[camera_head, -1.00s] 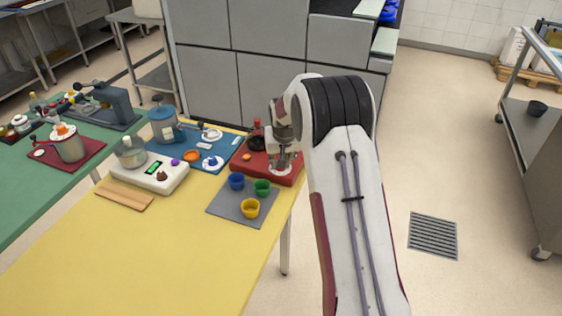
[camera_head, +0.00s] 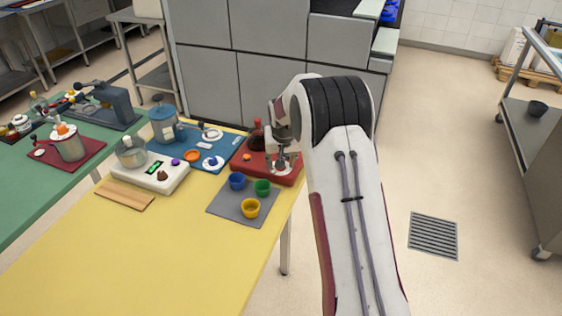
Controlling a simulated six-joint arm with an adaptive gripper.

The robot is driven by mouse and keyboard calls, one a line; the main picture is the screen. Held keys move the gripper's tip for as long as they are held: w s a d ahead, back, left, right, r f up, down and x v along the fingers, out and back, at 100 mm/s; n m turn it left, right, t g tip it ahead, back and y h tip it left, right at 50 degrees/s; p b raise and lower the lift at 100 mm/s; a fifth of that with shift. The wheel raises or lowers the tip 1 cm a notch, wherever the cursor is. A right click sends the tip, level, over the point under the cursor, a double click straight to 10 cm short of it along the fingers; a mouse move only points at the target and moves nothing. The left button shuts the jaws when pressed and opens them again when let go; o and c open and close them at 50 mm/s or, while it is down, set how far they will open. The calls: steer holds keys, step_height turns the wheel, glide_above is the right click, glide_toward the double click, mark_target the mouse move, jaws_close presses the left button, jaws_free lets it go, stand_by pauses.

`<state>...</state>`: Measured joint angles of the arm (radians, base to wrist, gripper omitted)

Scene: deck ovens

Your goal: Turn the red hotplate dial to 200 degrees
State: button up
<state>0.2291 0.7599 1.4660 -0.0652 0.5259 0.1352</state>
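The red hotplate (camera_head: 258,172) sits at the far right corner of the yellow table. A dark round part and a red upright piece (camera_head: 257,128) show at its back. A small orange knob (camera_head: 247,157) shows on its left side. My gripper (camera_head: 281,169) points down over the right part of the red hotplate, right of the orange knob. The fingers are small and partly merge with the hotplate behind them, so their opening and any contact are unclear. The dial's marks cannot be read, and anything between the fingers is hidden.
A grey mat (camera_head: 229,208) with blue, green (camera_head: 262,187) and yellow (camera_head: 250,207) cups lies in front of the hotplate. A blue mat (camera_head: 228,146) and a white scale (camera_head: 157,182) stand left. The yellow table's front (camera_head: 150,255) is clear.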

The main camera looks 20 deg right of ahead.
steer(key=shift+r, duration=0.1)
steer(key=v, duration=1.1)
steer(key=shift+s+r, duration=0.2)
steer(key=shift+r, duration=0.15)
stand_by(0.4)
steer(key=s+a+r+n, duration=0.1)
steer(key=s+a+r, duration=0.2)
steer(key=s, duration=1)
steer(key=s+a+r+n+t+y, duration=0.1)
steer(key=s+a+r, duration=0.3)
steer(key=s, duration=1)
steer(key=s+a+r+n, duration=0.1)
steer(key=s+a+r, duration=0.2)
steer(key=s+a, duration=0.5)
steer(key=shift+s+r+n, duration=0.3)
steer(key=shift+s+r, duration=0.1)
steer(key=shift+s, duration=2.3)
steer(key=shift+a, duration=0.1)
